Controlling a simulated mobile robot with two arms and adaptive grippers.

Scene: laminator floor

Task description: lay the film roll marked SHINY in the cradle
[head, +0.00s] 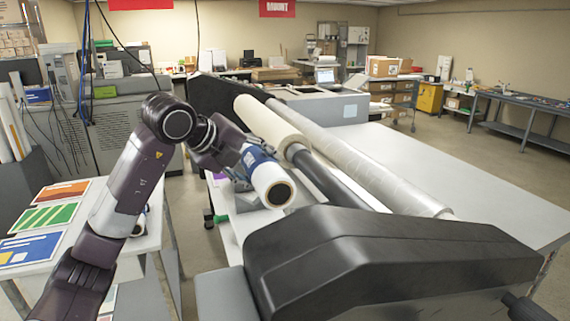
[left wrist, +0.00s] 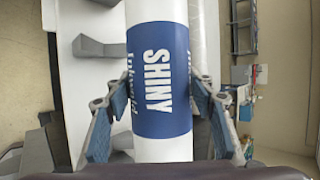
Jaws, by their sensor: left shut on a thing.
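The film roll marked SHINY (left wrist: 160,78) is a white roll with a blue band, and the label reads clearly in the left wrist view. In the head view the roll (head: 270,182) is held tilted, its dark-cored end facing me. My left gripper (head: 246,168) is shut on it, with a finger on each side of the blue band in the left wrist view (left wrist: 160,105). Grey supports (left wrist: 91,46) on a white surface show left of the roll there; they look like the cradle. The roll appears apart from them. My right gripper is not in view.
The large laminator (head: 375,255) with long rollers fills the middle and right. A white table (head: 150,235) with colour prints stands at the left. Shelves and a workbench (head: 525,112) line the back. Open floor (head: 450,145) lies at the right rear.

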